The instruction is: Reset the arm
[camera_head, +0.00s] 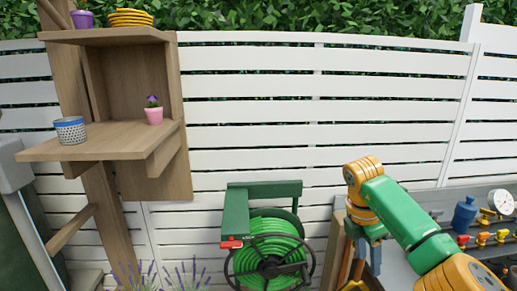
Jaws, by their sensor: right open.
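My right arm, green and orange, comes in from the lower right. Its gripper (362,263) points downward with its two fingers apart. It hangs in front of a wooden stand or box (333,250) with orange and yellow handles in it. Nothing is clearly held, though the area between the fingertips is cluttered behind. My left gripper is not in view.
A wooden shelf (100,141) at left holds a patterned pot (70,131) and a pink flowerpot (154,115); yellow saucers (130,18) sit above. A green hose reel (270,258) stands centre. Spray fittings (482,239) and a blue bottle (465,214) are at right. A white fence (300,110) runs behind.

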